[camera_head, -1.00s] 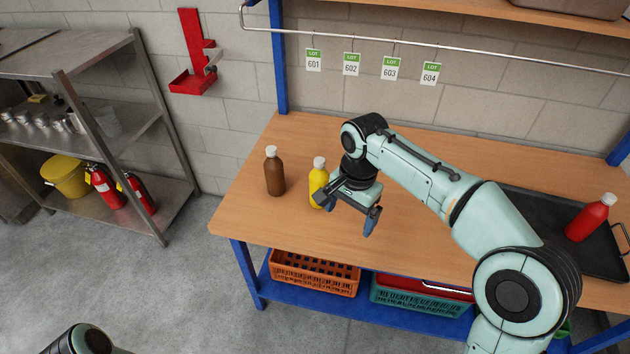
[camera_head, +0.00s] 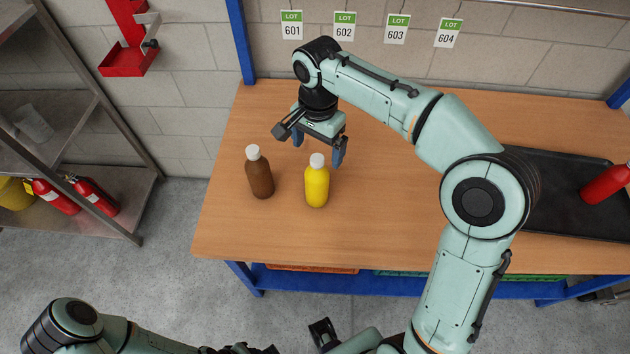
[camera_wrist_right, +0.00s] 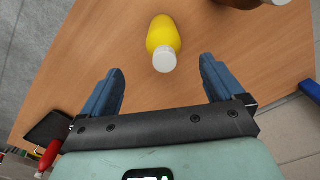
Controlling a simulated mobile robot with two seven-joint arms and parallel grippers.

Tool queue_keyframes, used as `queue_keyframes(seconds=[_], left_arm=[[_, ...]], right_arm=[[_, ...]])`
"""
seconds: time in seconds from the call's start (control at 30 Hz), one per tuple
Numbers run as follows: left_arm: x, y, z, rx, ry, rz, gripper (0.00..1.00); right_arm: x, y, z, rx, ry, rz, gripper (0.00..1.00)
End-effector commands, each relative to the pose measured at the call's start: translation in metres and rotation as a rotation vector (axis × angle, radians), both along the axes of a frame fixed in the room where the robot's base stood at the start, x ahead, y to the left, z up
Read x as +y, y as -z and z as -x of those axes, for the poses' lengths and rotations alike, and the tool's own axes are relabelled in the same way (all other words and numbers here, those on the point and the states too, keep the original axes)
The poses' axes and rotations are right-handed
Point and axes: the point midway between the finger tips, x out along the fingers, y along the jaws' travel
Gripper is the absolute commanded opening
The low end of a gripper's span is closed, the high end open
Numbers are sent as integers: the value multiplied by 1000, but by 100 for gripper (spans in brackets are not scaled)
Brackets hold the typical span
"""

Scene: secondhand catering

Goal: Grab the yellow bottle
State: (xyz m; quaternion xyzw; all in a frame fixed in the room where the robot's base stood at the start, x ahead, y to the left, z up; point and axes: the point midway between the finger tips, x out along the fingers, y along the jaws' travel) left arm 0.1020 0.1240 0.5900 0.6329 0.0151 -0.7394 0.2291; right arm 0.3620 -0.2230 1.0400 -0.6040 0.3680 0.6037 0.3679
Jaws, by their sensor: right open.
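The yellow bottle (camera_head: 317,187) with a white cap stands upright on the wooden table (camera_head: 390,220). In the right wrist view the yellow bottle (camera_wrist_right: 163,36) shows ahead of the fingertips, between their lines, cap toward me. My right gripper (camera_head: 318,150) is open and empty, just behind the bottle in the head view; its blue fingers also show in the right wrist view (camera_wrist_right: 162,68). I see a gap between the fingers and the bottle. My left arm's end (camera_head: 322,334) is at the bottom edge, partly cut off; its jaw state is unclear.
A brown bottle (camera_head: 259,173) stands close to the left of the yellow one. A black tray (camera_head: 560,185) with a red bottle (camera_head: 606,184) is at the right. The table front is clear. Crates sit on the blue shelf below.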

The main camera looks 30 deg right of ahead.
Motion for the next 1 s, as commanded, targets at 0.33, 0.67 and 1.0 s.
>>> queue_keyframes(seconds=[0.33, 0.67, 1.0], left_arm=[[0, 8, 3, 3, 0, 0, 43], [0, 12, 5, 5, 1, -1, 43], [0, 12, 5, 5, 0, -1, 43]], right_arm=[[0, 40, -1, 0, 1, 0, 95], [-2, 84, -5, 0, 0, 0, 95], [-2, 89, -6, -2, 1, -1, 89]])
